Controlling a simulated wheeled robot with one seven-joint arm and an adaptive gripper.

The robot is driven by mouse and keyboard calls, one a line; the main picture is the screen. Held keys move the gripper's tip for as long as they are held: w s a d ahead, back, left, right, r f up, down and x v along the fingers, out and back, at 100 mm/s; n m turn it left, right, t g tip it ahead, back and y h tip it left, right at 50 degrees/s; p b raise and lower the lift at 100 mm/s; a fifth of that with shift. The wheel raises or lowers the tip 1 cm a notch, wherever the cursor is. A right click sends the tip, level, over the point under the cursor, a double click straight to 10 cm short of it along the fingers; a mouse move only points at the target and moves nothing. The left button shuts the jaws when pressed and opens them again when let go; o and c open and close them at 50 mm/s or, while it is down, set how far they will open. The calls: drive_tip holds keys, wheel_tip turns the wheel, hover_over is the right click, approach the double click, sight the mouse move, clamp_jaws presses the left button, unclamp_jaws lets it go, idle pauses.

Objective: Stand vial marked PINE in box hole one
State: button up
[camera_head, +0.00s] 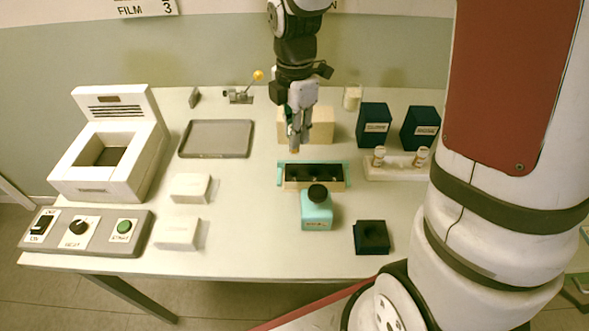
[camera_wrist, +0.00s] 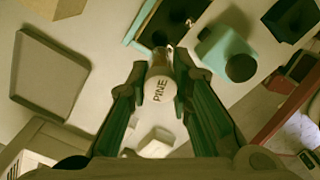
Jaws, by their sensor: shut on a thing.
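My gripper (camera_head: 299,130) is shut on a vial with a white cap marked PINE (camera_wrist: 158,88). In the head view the gripper hides most of the vial, with only a small brownish end (camera_head: 295,150) showing below the fingers. The gripper holds it above the table, just behind the box. I cannot read any hole numbers.
A teal bottle with a black cap (camera_head: 316,214) stands close in front of the box. A pale rack (camera_head: 396,172) at right bears two capped vials, with dark labelled boxes (camera_head: 374,124) behind. A grey tray (camera_head: 216,139) lies at left. A black block (camera_head: 371,238) sits at front right.

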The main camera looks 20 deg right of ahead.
wheel_tip(320, 180, down, 10)
drive_tip(key=shift+r, duration=0.1)
idle(0.4)
drive_tip(key=o, duration=0.9)
wheel_tip(320, 180, up, 12)
drive_tip(key=shift+r, duration=0.15)
drive_tip(key=s+r+m+t, duration=0.1)
drive_tip(key=s+r+m, duration=0.3)
drive_tip(key=s+m, duration=0.2)
drive_tip(key=s+r+m+t, duration=0.2)
drive_tip(key=s+r+m, duration=0.2)
drive_tip(key=s+m, duration=0.2)
drive_tip(key=s+r+m+t, duration=0.1)
drive_tip(key=s+r+m, duration=0.3)
drive_tip(key=s+m, duration=0.3)
drive_tip(key=shift+s+d+r+m+t, duration=0.15)
drive_tip(key=shift+r+m+t, duration=0.25)
drive_tip(key=shift+m, duration=0.4)
